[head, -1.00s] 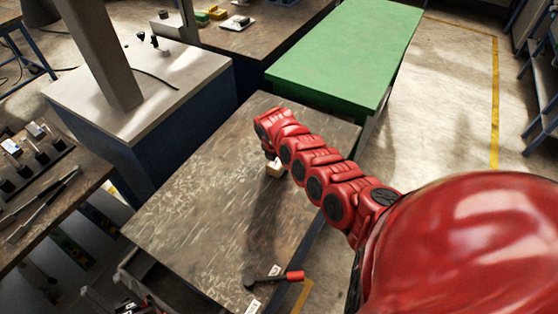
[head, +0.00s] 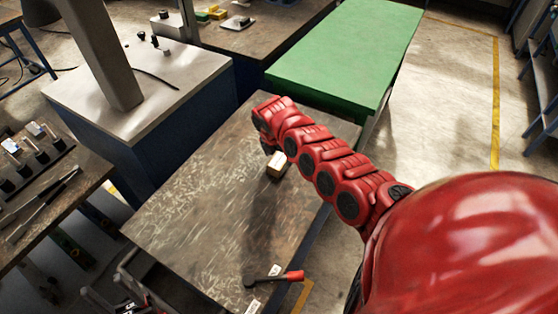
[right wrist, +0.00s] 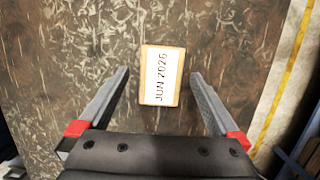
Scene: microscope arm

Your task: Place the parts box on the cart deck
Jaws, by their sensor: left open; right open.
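A small tan box with a white label (head: 277,166) rests on a worn brown-grey top (head: 200,215) in the head view. In the right wrist view the box (right wrist: 175,95) shows the print "JUN 2026" and appears upright between the lines of my fingers. My right gripper (right wrist: 160,74) is open, with a finger on either side of the box and a gap to each. How high it is above the box I cannot tell. In the head view my red right arm hides most of that gripper. My left gripper is not in view.
A red-handled tool (head: 275,278) lies at the top's near edge. A green-topped table (head: 345,55) stands behind. A white-topped cabinet with a column (head: 155,90) stands left. A tool bench (head: 40,180) is at far left. Much of the worn top is bare.

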